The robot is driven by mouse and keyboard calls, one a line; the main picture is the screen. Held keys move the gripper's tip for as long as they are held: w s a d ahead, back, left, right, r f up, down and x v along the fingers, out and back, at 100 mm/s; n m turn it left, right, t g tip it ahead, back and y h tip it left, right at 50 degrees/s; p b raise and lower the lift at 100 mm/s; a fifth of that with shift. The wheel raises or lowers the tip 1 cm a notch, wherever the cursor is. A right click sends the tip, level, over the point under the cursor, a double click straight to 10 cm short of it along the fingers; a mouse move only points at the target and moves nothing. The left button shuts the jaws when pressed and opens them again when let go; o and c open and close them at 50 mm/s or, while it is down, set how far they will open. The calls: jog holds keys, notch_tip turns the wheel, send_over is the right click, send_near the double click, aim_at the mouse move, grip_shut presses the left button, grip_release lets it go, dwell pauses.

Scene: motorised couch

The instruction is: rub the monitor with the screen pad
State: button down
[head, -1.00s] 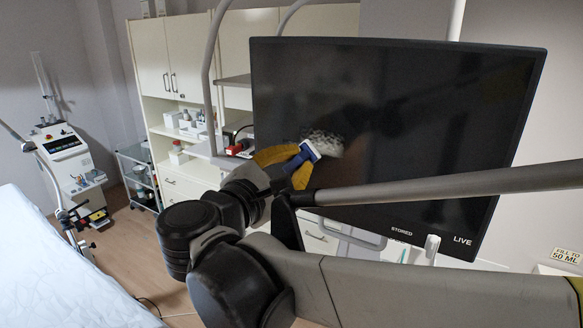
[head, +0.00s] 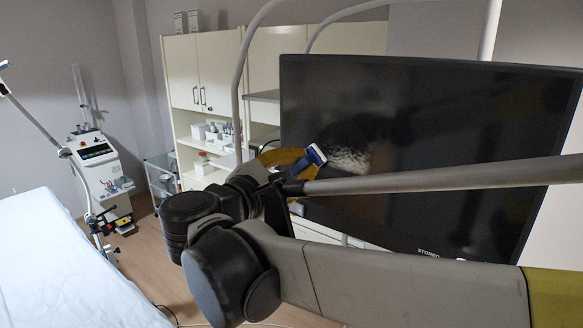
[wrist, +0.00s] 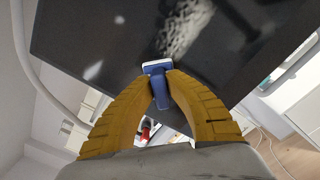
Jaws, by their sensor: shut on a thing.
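The monitor (head: 450,120) is a large black screen on the right of the head view, and it fills the top of the wrist view (wrist: 100,35). A whitish smeared patch (head: 347,158) lies on its left part; it also shows in the wrist view (wrist: 184,28). My gripper (head: 308,160), with yellow fingers, is shut on the blue handle of the screen pad (head: 314,156). In the wrist view my gripper (wrist: 160,88) holds the pad (wrist: 157,66) with its white face toward the screen, just below the patch. I cannot tell whether it touches.
A bed with a white sheet (head: 60,265) is at the lower left. A white machine (head: 100,165) stands behind it. Cabinets (head: 195,75) with open shelves stand behind the monitor. A curved pale tube (head: 241,70) runs by the monitor's left edge. Some floor is clear.

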aim_at(389, 175)
jog(key=shift+s+d+r+p, duration=0.1)
jog(key=shift+s+d+p, duration=0.1)
jog(key=shift+s+d, duration=0.75)
jog(key=shift+s+d+r+p, duration=0.1)
jog(key=shift+s+d+p, duration=0.1)
jog(key=shift+s+d, duration=0.7)
jog(key=shift+s+d+p, duration=0.2)
jog(key=shift+s+d, duration=0.35)
jog(key=shift+d, duration=0.7)
jog(key=shift+s+d+p, duration=0.45)
jog(key=shift+s+d, duration=0.35)
jog(key=shift+d, duration=0.2)
jog(key=shift+s+d+p, duration=0.45)
jog(key=shift+s+d, duration=0.3)
jog(key=shift+d, duration=0.25)
jog(key=shift+s+d+p, duration=0.45)
jog(key=shift+s+d, duration=0.35)
jog(key=shift+d, duration=0.2)
jog(key=shift+w+a, duration=0.1)
jog(key=shift+a, duration=0.15)
jog(key=shift+v, duration=2.85)
jog(key=v, duration=0.3)
